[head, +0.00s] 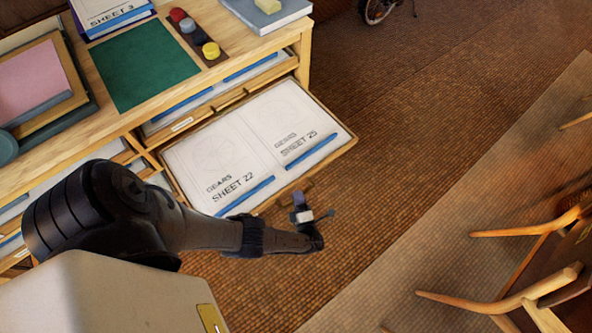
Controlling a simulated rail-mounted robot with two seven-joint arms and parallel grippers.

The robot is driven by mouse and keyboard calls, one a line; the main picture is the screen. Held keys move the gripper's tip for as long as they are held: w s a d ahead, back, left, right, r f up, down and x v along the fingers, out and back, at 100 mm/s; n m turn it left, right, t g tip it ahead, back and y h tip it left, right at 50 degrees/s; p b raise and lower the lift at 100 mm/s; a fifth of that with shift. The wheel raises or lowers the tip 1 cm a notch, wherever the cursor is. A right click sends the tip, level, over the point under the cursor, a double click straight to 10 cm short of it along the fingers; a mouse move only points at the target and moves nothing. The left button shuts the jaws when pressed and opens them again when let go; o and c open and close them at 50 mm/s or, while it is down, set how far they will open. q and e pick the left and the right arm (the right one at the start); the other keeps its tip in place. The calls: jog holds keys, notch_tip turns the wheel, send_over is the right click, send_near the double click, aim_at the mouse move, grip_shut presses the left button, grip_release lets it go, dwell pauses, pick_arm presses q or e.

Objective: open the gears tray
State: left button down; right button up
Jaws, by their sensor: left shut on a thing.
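The gears tray (353,147) is a wooden drawer pulled well out of the cabinet. In it lie two white sheets side by side, GEARS SHEET 22 (215,158) and GEARS SHEET 25 (285,115), each with a blue strip along its near edge. My left gripper (301,203) is at the middle of the tray's front edge, shut on the tray's handle (309,187). The fingers are small and partly hidden by the wrist. My left arm covers the tray's near left corner. My right gripper is not in view.
The cabinet top holds a green mat (146,65), a dark strip with coloured knobs (196,33) and a grey book (265,12). Other trays sit in the cabinet at left. Wooden chairs (530,225) stand at right.

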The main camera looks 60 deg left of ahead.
pick_arm(q)
jog(key=c, duration=1.2)
grip_release()
jog(key=shift+b+v, duration=1.4)
jog(key=shift+v, duration=5.5)
